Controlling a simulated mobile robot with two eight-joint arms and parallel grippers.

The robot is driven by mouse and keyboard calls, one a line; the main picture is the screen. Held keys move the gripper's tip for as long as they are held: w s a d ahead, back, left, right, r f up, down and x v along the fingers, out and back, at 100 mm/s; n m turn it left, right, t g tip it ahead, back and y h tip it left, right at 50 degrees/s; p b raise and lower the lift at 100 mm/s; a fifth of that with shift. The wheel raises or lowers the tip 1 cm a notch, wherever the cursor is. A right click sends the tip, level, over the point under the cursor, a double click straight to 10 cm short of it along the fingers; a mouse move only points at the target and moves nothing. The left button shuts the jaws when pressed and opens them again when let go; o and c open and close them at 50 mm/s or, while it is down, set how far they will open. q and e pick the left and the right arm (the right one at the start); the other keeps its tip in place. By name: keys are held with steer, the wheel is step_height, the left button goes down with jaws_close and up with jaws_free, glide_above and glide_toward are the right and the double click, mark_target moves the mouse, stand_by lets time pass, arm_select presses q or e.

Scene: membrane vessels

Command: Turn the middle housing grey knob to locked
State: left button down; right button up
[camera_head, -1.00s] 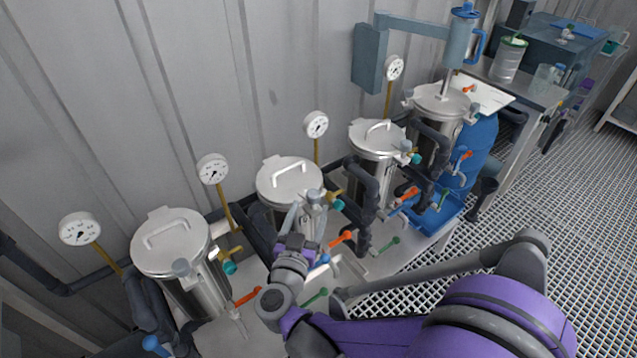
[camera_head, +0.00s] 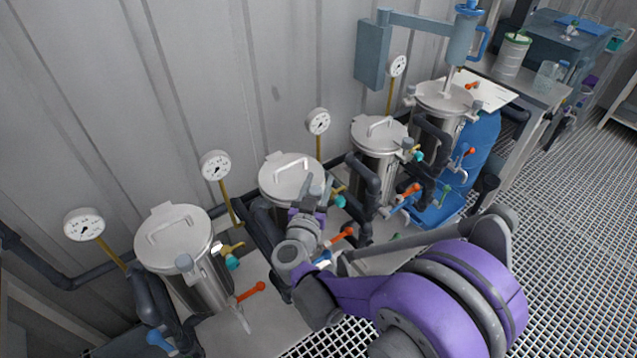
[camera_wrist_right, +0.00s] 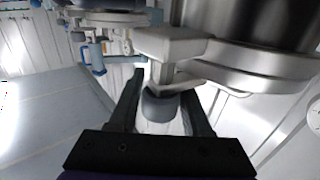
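The steel housing with a handled lid (camera_head: 290,176), second from the left in the head view, has my right gripper (camera_head: 318,188) at its front rim. In the right wrist view, a dark grey round knob (camera_wrist_right: 160,104) hangs below a pale metal clamp block (camera_wrist_right: 172,44) at the housing's rim. My right gripper's fingers (camera_wrist_right: 165,104) stand either side of the knob, spread apart, with gaps visible beside it. In the head view the gripper hides this knob. My left gripper is not in view.
Similar housings stand on the left (camera_head: 172,238) and right (camera_head: 378,134). Dark pipes (camera_head: 360,180), an orange-handled valve (camera_head: 342,237) and a pressure gauge (camera_head: 318,121) crowd around the gripper. The corrugated wall (camera_head: 120,90) is close behind. Grating floor (camera_head: 570,200) lies open at right.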

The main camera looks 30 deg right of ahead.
jaws_close()
steer(key=shift+m+g+h, duration=0.3)
steer(key=shift+g, duration=0.1)
steer(key=shift+s+d+m+g+h+b, duration=0.15)
steer(key=shift+m+g+h+b, duration=0.25)
steer(key=shift+m+g+h, duration=0.15)
steer(key=shift+o, duration=2.4)
jaws_free()
